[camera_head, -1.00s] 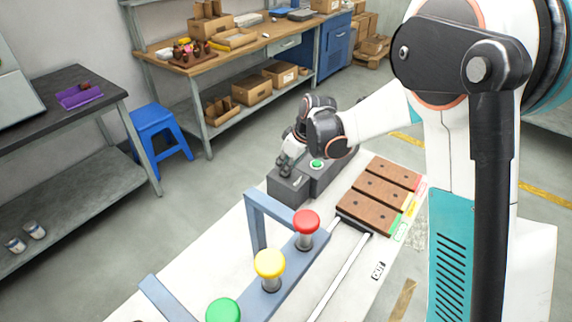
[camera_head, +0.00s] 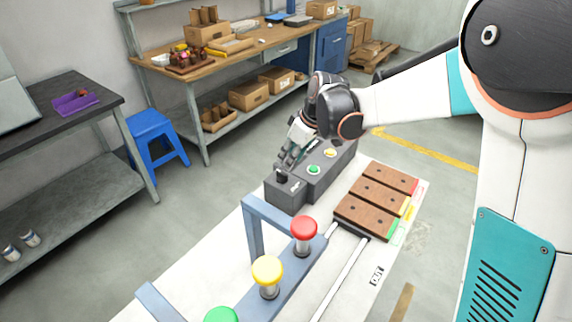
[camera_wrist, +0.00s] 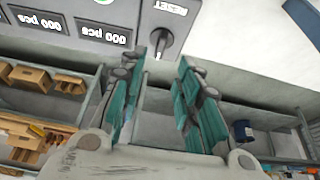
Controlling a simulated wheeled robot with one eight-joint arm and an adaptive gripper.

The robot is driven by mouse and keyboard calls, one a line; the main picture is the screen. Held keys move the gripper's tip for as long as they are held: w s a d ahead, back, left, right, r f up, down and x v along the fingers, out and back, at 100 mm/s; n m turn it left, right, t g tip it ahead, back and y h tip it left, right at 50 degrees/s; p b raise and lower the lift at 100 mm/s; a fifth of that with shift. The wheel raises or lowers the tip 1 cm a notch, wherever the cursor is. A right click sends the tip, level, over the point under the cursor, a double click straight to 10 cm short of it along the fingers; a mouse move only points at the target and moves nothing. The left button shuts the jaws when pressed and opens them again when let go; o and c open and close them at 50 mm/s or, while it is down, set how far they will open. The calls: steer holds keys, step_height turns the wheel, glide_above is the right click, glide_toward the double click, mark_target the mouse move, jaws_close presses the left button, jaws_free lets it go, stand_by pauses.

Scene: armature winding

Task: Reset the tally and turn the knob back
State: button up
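The dark grey control box (camera_head: 316,178) stands at the far end of the white bench. The black knob (camera_wrist: 160,42), with a pale pointer mark, sits beside the RESET label (camera_wrist: 171,7) in the wrist view, which shows the panel upside down. In the head view the knob (camera_head: 281,177) is on the box's near-left part. Two tally displays (camera_wrist: 40,22) (camera_wrist: 103,32) appear to read 000 pcs. My gripper (camera_wrist: 163,68) is open and empty, its teal-padded fingers pointing at the knob with a gap between them. I cannot tell whether either finger touches it.
The box also bears a green button (camera_head: 313,169) and a yellow button (camera_head: 330,153). Brown blocks (camera_head: 378,190) lie right of it. A blue-grey frame (camera_head: 268,210) with red, yellow and green knobs stands nearer. A blue stool (camera_head: 155,138) is on the floor at left.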

steer(key=shift+v, duration=1.85)
steer(key=s+d+r+m+t+h, duration=0.1)
steer(key=s+d+r+m, duration=0.3)
steer(key=s, duration=0.3)
steer(key=s+d+r+m+t+h, duration=0.1)
steer(key=s+d+r+m, duration=0.1)
steer(key=s+d+r, duration=0.45)
steer(key=s+d+f+m+t, duration=0.1)
steer(key=s+d+f+m, duration=0.1)
steer(key=s, duration=0.5)
steer(key=s+d+f+m+t+h, duration=0.1)
steer(key=s+d+f+m, duration=0.1)
steer(key=s, duration=0.5)
steer(key=shift+s+d+f+m+t+h, duration=0.3)
steer(key=shift+s+d+f, duration=0.1)
steer(key=shift+d+f, duration=0.2)
